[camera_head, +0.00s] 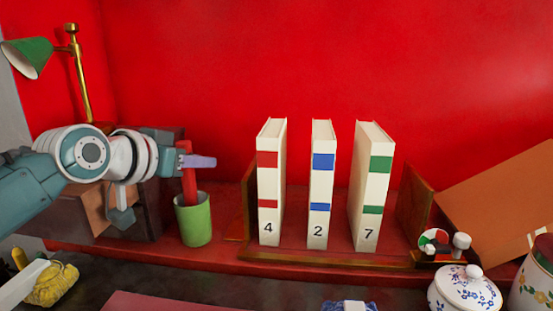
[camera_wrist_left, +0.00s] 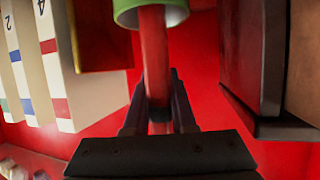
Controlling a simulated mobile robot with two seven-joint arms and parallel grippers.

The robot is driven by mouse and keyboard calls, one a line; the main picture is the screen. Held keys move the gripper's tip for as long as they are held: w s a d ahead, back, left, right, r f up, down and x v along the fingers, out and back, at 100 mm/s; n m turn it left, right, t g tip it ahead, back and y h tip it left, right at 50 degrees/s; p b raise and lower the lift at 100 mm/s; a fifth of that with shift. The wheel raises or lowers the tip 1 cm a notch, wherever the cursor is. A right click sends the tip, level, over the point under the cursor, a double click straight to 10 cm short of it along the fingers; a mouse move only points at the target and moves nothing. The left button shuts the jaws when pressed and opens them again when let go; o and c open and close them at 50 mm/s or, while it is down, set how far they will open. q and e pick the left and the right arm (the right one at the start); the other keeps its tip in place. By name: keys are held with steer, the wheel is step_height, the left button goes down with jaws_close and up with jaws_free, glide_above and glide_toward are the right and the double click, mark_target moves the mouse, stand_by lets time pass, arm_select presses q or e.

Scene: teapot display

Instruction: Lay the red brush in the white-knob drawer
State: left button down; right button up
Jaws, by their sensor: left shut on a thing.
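The red brush (camera_head: 188,183) stands nearly upright, its lower part inside a green cup (camera_head: 195,222). Its red shaft (camera_wrist_left: 154,55) also shows in the left wrist view, running from the cup's rim (camera_wrist_left: 125,14) to my gripper. My left gripper (camera_head: 183,160) is above the cup and shut on the red brush, with dark fingers (camera_wrist_left: 159,105) on either side of the shaft. The brush's lower end is hidden in the cup. A dark brown cabinet (camera_head: 145,215) stands left of the cup, partly behind my arm. No white knob can be made out.
Three white books (camera_head: 268,190) numbered 4, 2 and 7 stand right of the cup. A green lamp (camera_head: 28,57) is at the left, above a yellow cloth (camera_head: 52,284). A flowered pot (camera_head: 465,294) is at the right front. Red wall rises behind.

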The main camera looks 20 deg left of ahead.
arm_select(q)
steer(key=c, duration=1.2)
jaws_free()
steer(key=shift+f, duration=0.15)
steer(key=o, duration=0.5)
steer(key=shift+c, duration=0.2)
